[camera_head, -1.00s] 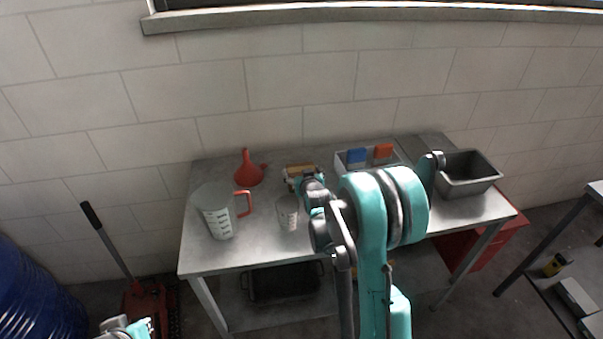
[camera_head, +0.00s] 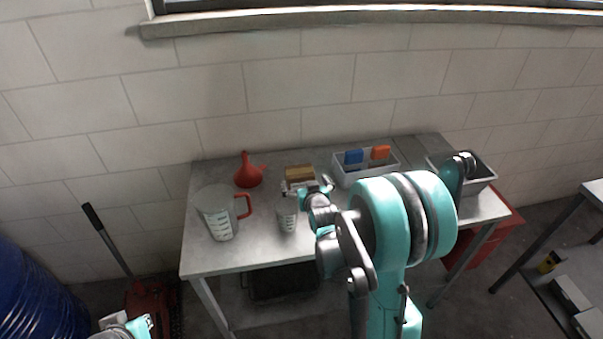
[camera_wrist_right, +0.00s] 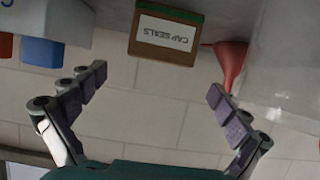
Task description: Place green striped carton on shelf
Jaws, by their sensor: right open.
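The carton (camera_head: 299,172), tan with a green edge, stands on the metal table's top near the wall. In the upside-down right wrist view the carton (camera_wrist_right: 165,36) shows a white "CAP SEALS" label and a green stripe, clear of both fingers. My right gripper (camera_head: 308,187) is open and empty, just in front of the carton; its spread fingers also show in the wrist view (camera_wrist_right: 157,85). My left gripper (camera_head: 125,328) shows only partly at the bottom left edge; its jaws are unclear. The table's lower shelf (camera_head: 250,315) holds a dark tray.
A red funnel (camera_head: 247,172), a measuring jug (camera_head: 217,213) and a small clear beaker (camera_head: 287,217) stand left of and before the carton. A white bin (camera_head: 366,174) with blue and orange items is to its right. A grey metal pan (camera_head: 481,182) is at the right end.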

